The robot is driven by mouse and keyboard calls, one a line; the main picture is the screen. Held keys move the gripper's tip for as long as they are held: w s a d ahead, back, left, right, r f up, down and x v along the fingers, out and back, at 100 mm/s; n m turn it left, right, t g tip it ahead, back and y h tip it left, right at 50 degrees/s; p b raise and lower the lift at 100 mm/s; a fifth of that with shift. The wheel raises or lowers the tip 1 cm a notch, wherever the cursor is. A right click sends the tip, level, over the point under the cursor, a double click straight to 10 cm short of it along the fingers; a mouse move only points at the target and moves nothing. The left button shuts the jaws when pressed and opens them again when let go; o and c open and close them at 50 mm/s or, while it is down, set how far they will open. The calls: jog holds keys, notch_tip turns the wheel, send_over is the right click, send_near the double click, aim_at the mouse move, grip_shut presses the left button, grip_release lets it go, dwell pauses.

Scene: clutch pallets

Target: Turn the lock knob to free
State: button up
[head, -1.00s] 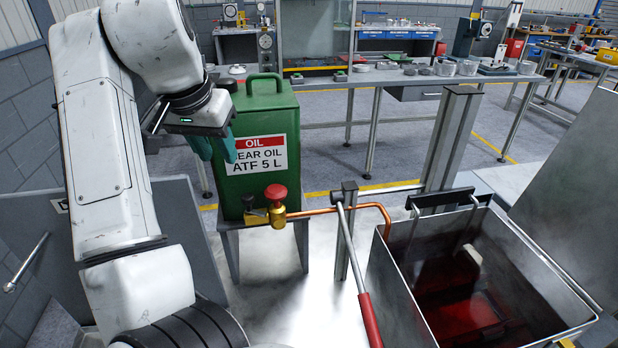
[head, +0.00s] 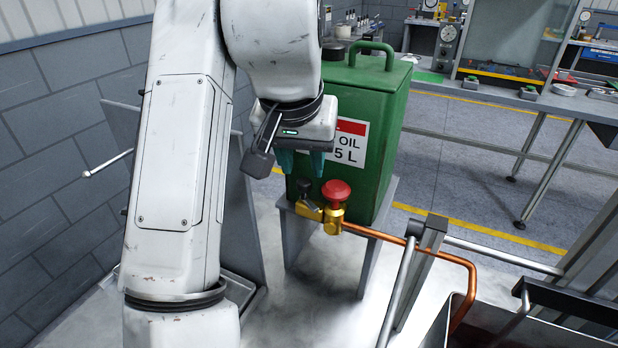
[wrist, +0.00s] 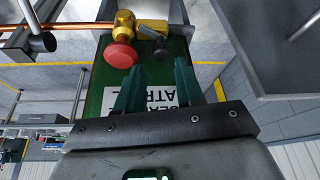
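A brass valve (head: 312,212) sits low in front of the green oil can (head: 392,120) and carries a red mushroom knob (head: 336,190) and a smaller black knob (head: 304,187). I cannot tell which one is the lock knob. In the wrist view the red knob (wrist: 120,55) and black knob (wrist: 160,48) lie just beyond my fingertips. My gripper (head: 301,168) is open and empty, with its teal fingers pointing down just above the black knob. In the wrist view a gap shows between the fingers (wrist: 158,76), with the can's label behind. The fingers appear apart from both knobs.
A copper pipe (head: 440,252) runs right from the valve towards a metal tank (head: 470,318). A metal post with a slanted rod (head: 397,290) stands beside it. The can rests on a grey stand (head: 375,235). A workbench (head: 480,97) stands behind.

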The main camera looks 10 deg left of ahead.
aim_at(304, 181)
jog(key=shift+x, duration=2.4)
jog(key=shift+a, duration=0.1)
jog(key=shift+c, duration=0.5)
grip_shut()
